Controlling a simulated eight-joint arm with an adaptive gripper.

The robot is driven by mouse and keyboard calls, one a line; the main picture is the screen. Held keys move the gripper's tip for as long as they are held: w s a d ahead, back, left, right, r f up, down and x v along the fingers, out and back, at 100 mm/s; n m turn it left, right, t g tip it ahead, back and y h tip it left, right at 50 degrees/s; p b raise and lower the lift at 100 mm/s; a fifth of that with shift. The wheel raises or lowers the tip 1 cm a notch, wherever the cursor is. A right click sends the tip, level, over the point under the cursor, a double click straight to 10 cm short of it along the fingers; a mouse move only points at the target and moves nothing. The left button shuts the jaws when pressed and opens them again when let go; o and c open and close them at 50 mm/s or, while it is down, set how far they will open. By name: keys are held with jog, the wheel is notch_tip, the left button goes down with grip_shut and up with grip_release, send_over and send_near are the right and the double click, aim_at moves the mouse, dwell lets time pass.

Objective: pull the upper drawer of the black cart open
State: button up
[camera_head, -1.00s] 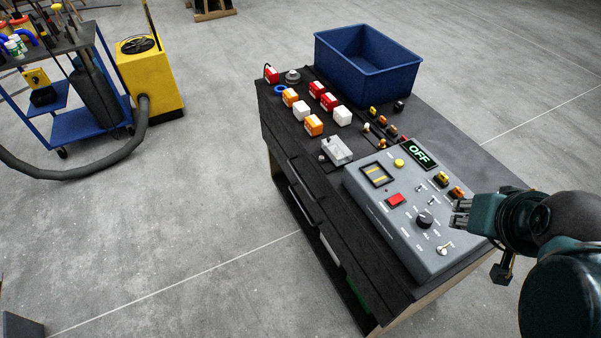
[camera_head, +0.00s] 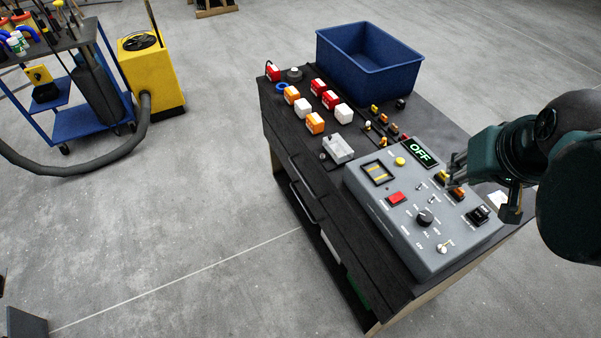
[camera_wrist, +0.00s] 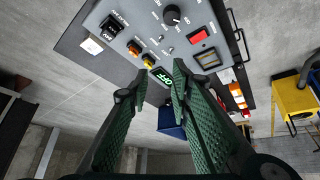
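The black cart (camera_head: 440,125) stands in the middle of the head view, its drawer side facing lower left. A dark bar handle (camera_head: 303,198) runs along that side, and the upper drawer front looks flush and shut. A handle (camera_wrist: 242,45) also shows at the right of the cart in the wrist view. My gripper (camera_head: 455,171) is over the right part of the cart top, above the grey control panel (camera_head: 385,225), well apart from the handle. In the wrist view my gripper (camera_wrist: 158,82) has its two green fingers spread, with nothing between them.
A blue bin (camera_head: 370,82) stands at the cart's back end. Red, orange and white blocks (camera_head: 315,123) and small switches lie on the cart top. A yellow machine (camera_head: 150,75) with a hose and a blue trolley (camera_head: 80,125) stand at upper left. The floor beside the drawers is clear.

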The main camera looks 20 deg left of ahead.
jog(key=w+a+r+n+g+p, duration=0.1)
jog(key=w+a+r+n+g, duration=0.15)
jog(key=w+a, duration=0.65)
jog(key=n+g+h+p, duration=0.2)
jog(key=n+p, duration=0.1)
jog(key=n, duration=0.2)
send_over(301, 177)
jog(key=s+a, duration=0.1)
jog(key=s+a+x, duration=0.2)
jog(key=x, duration=1.3)
jog(key=s+a+f+x, duration=0.1)
jog(key=s+a+x, duration=0.1)
jog(key=x, duration=1.4)
jog(key=shift+s+a+f, duration=0.25)
jog(key=shift+s+f, duration=0.1)
jog(key=shift+s, duration=0.05)
jog(key=shift+f, duration=0.1)
jog(key=shift+b+x, duration=0.85)
jog(key=shift+x, duration=2.95)
grip_shut()
